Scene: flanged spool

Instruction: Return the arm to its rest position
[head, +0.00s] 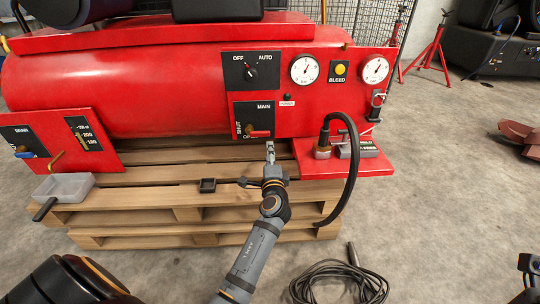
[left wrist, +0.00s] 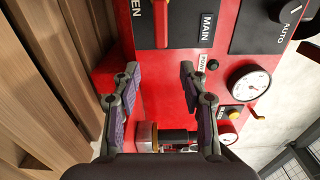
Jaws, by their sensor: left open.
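My left gripper (head: 270,150) is in front of the red tank panel, just below the MAIN valve plate. In the left wrist view its two fingers (left wrist: 158,70) stand apart, with nothing between them but the red panel behind. The MAIN valve's red handle (head: 260,133) lies sideways in the head view, above the fingertips. It also shows in the left wrist view (left wrist: 160,22), beyond the fingers and apart from them. My left arm (head: 255,250) reaches up from the bottom of the head view.
The red tank (head: 120,85) rests on a wooden pallet (head: 150,215). A black hose (head: 350,180) arches right of my arm. A coiled cable (head: 330,285) lies on the floor.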

